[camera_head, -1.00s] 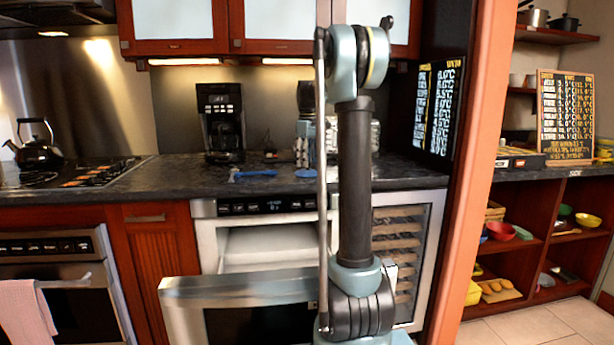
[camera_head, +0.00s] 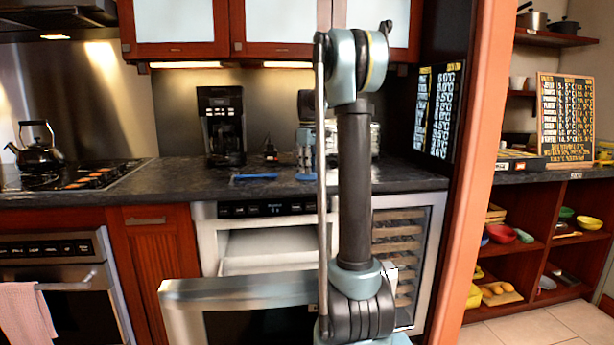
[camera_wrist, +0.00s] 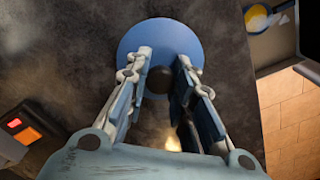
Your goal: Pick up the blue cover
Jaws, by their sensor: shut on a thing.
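The blue cover (camera_wrist: 150,35) is a round blue disc with a dark round knob at its middle, seen from above in the wrist view. My gripper (camera_wrist: 163,68) is closed around the knob, one finger on each side. The near part of the disc is hidden by the fingers. In the head view my gripper (camera_head: 305,150) points down over the counter, partly behind my arm.
A flat blue object (camera_head: 253,178) lies on the dark counter (camera_head: 180,180) left of my gripper. A black coffee maker (camera_head: 222,125) stands behind it. The microwave drawer (camera_head: 235,290) is open below. An orange post (camera_head: 478,160) and shelves with bowls are at right.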

